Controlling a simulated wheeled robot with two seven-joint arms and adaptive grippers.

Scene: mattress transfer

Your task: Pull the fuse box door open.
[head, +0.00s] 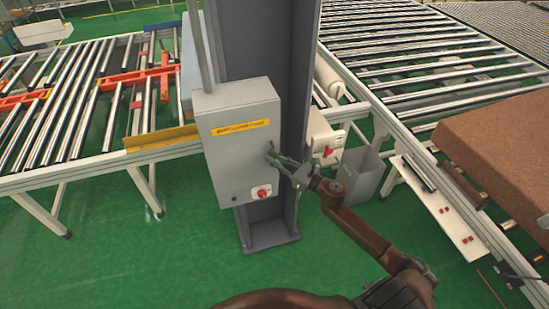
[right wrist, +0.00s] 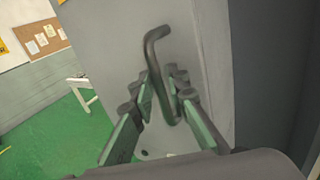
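The fuse box (head: 238,150) is a grey box with a yellow label, fixed to a dark column. Its door looks closed. A dark bent handle (right wrist: 152,50) stands out from the grey door face (right wrist: 105,40). My right gripper (head: 273,157) reaches the box's right side from the lower right. In the right wrist view, its two fingertips (right wrist: 164,78) lie on either side of the handle, very close to it. I cannot tell whether they press on it. My left gripper is not in view.
A red knob (head: 262,193) sits low on the box front. A smaller white box with a red switch (head: 328,151) and a grey bin (head: 362,172) stand right of the column. Roller conveyors (head: 420,50) flank it. Green floor (head: 130,260) is clear at front left.

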